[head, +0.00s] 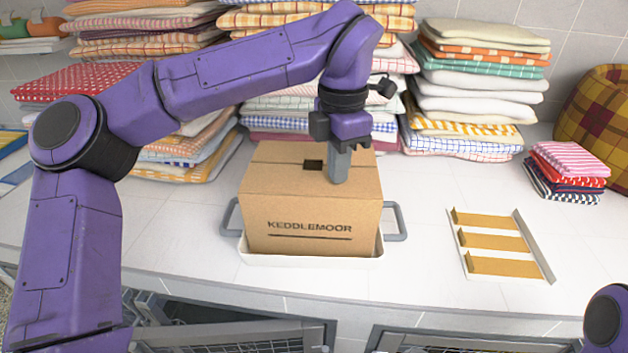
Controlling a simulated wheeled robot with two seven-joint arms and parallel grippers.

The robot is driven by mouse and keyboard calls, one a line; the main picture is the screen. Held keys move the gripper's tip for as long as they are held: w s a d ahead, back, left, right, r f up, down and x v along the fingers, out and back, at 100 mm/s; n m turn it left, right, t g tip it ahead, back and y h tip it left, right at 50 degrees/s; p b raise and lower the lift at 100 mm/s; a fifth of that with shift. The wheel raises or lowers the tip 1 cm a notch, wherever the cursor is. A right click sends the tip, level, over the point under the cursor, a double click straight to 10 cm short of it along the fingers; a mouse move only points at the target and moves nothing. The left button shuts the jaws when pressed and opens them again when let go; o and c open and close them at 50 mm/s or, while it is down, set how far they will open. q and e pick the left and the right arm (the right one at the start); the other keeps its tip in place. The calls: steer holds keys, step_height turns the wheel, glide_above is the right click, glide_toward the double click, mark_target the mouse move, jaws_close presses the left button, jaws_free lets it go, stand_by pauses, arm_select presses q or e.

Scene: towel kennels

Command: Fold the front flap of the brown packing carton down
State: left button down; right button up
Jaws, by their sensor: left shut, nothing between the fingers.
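The brown packing carton (312,222) stands upright in a shallow white tray (312,262) with a grey handle at each side. "KEDDLEMOOR" is printed on its front face. The front flap (285,182) lies about flat across the carton's top, from the front edge to a cross seam. A small dark patch (313,165) sits at that seam. My left gripper (339,178) points down, shut and empty, with its fingertips at the top of the front flap, right of the middle. I cannot tell whether they touch. My right gripper is out of view.
Tall stacks of folded towels (475,85) line the wall behind. A small towel pile (567,172) and a patterned cushion (600,120) are at right. A white rack with tan bars (495,243) lies on the counter (425,275). Barred kennel fronts (240,338) are below.

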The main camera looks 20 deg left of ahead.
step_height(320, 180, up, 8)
steer(key=p, duration=0.7)
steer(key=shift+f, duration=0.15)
